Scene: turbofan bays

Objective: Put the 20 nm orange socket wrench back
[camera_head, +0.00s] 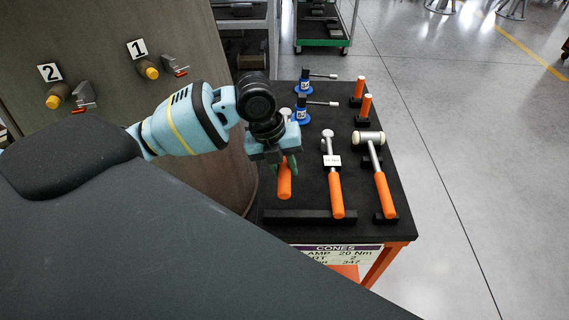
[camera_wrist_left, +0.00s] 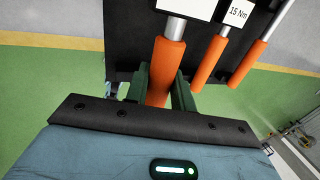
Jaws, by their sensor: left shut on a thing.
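My left gripper (camera_head: 286,163) is over the left side of the black-topped table (camera_head: 270,207). It is shut on the orange handle of a socket wrench (camera_head: 285,182), whose round silver head shows just above the gripper. In the left wrist view the gripper's two green fingers (camera_wrist_left: 160,85) stand on either side of the orange handle (camera_wrist_left: 165,62). A white tag on its shaft is cut off and unreadable. The gripper hides part of the wrench, so I cannot tell whether it rests in its place. My right gripper is not in view.
A similar orange-handled wrench (camera_head: 335,190), tagged 15 Nm in the left wrist view (camera_wrist_left: 215,55), lies right of the held one. A mallet (camera_head: 381,185) lies further right. Blue-based tools (camera_head: 303,113) and short orange handles (camera_head: 366,105) stand behind.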

